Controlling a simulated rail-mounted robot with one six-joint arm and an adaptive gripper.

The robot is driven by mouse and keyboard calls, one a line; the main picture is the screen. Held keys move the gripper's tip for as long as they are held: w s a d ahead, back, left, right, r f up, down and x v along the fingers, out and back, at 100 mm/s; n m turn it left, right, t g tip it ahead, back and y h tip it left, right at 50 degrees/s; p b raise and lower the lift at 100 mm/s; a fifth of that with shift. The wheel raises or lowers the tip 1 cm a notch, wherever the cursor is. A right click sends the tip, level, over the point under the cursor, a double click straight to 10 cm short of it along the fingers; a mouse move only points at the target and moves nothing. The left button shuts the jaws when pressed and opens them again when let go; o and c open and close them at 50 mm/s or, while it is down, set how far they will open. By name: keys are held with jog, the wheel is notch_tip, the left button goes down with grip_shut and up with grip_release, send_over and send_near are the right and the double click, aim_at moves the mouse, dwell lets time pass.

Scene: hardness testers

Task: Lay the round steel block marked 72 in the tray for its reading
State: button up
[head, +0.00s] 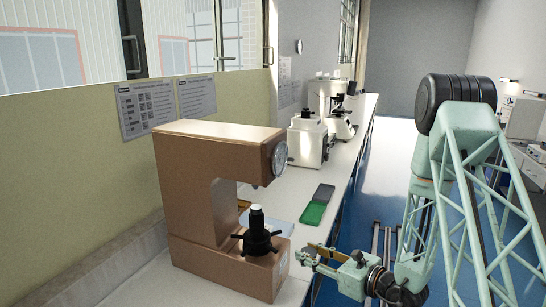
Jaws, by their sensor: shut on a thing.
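My gripper (309,257) is at the lower middle of the head view, out over the aisle side of the bench's front edge. It is to the right of the brown hardness tester (190,215). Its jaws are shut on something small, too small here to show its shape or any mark. I cannot make out the round steel block marked 72. On the bench behind the gripper lie a green tray (313,214) and a dark grey tray (324,192) beyond it. No tray label is readable.
The brown tester's black handwheel and spindle (257,238) stand close to the left of my gripper. A pale blue flat thing (276,224) lies behind them. White instruments (309,140) stand farther along the bench (290,190). The blue aisle floor (385,190) is open beyond my arm.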

jog(key=d+f+m+t+h+b, duration=0.2)
jog(key=d+f, duration=0.7)
jog(key=f, duration=0.1)
jog(key=shift+s+f+m+h+b, duration=0.25)
jog(key=shift+m+h+b, duration=0.05)
jog(key=shift+h+b, duration=0.1)
jog(key=s+a+r+n+g+y+p, duration=0.2)
jog(key=a+r+n+g+y+p, duration=0.1)
jog(key=a+r, duration=0.8)
jog(key=s+a+r+n+g+y+p, duration=0.1)
jog(key=a+r+n+g+y+p, duration=0.3)
jog(key=a+r, duration=0.7)
notch_tip(320, 180, up, 6)
jog(key=shift+s+a+f+n+p, duration=0.1)
jog(key=shift+s+a+n+p, duration=0.25)
jog(key=shift+p, duration=0.7)
jog(key=w+a, duration=0.1)
jog(key=w, duration=0.3)
jog(key=w+a+p, duration=0.1)
jog(key=w, duration=0.4)
jog(key=w+a+f, duration=0.1)
jog(key=w+a, duration=0.1)
jog(key=w, duration=0.2)
jog(key=shift+w+a+f+p, duration=0.1)
jog(key=shift+w+p, duration=0.15)
jog(key=shift+p, duration=0.05)
